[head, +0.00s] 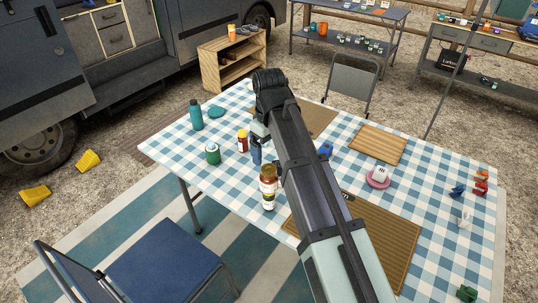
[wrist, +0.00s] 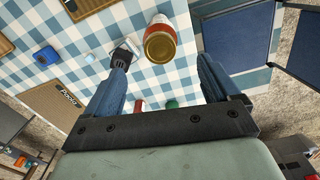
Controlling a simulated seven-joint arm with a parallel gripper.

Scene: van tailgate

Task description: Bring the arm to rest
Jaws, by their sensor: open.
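My arm reaches from the lower right of the head view up over the checked table and bends down at its far end. My gripper (head: 257,150) is partly hidden behind the arm, above the table near the jars. In the wrist view my gripper (wrist: 166,70) shows two blue fingers spread apart with nothing held between them.
The checked table (head: 180,155) also bears a teal bottle (head: 196,118), a green jar (head: 212,154), a red-and-yellow jar (head: 242,141), wooden boards (head: 378,144) and a mug (head: 380,174) on a pink saucer. A blue chair (head: 165,262) stands at the front left.

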